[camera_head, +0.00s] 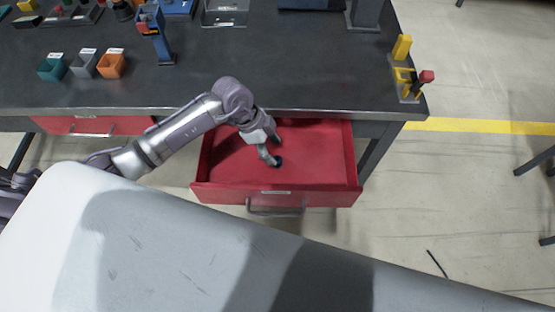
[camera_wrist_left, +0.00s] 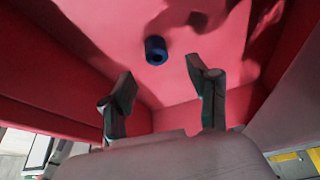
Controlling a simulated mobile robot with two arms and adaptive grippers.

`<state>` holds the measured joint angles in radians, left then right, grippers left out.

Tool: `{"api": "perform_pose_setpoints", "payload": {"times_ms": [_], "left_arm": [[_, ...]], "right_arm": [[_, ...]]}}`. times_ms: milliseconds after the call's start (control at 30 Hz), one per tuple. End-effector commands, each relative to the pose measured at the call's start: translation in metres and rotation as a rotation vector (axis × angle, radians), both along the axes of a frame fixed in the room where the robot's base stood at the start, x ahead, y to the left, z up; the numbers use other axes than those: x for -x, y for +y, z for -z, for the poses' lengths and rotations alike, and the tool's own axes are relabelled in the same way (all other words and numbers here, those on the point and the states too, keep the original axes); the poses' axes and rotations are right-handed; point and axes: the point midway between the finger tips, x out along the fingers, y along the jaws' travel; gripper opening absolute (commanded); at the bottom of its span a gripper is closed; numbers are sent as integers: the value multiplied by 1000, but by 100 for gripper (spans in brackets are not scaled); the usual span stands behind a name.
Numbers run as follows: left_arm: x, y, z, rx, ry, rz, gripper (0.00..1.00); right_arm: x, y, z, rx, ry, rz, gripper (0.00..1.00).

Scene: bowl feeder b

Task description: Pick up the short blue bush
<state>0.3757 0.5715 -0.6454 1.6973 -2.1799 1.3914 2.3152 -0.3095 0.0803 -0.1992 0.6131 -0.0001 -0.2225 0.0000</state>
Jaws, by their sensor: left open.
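The short blue bush (camera_wrist_left: 156,50) is a small dark blue hollow cylinder on the red floor of the open drawer (camera_head: 310,172). In the left wrist view it lies beyond my left gripper (camera_wrist_left: 161,82), roughly between the lines of the two fingers and apart from them. In the head view my left gripper (camera_head: 277,151) reaches down into the drawer, its fingers spread and empty. My right gripper is in neither view.
The dark workbench (camera_head: 300,60) overhangs the drawer's back. Teal (camera_head: 52,67), grey (camera_head: 84,65) and orange (camera_head: 112,66) bins stand on it at left. A yellow fixture (camera_head: 404,75) stands at its right edge. The drawer's walls surround the gripper.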

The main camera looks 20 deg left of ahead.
Motion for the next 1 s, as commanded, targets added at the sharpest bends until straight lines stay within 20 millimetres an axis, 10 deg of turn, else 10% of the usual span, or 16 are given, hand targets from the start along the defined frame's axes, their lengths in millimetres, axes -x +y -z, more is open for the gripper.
{"api": "perform_pose_setpoints", "payload": {"times_ms": [667, 1000], "left_arm": [[0, -14, 51, 0, -1, 0, 60], [0, -14, 51, 0, -1, 0, 5]], "right_arm": [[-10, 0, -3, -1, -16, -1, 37], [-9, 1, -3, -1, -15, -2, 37]]}}
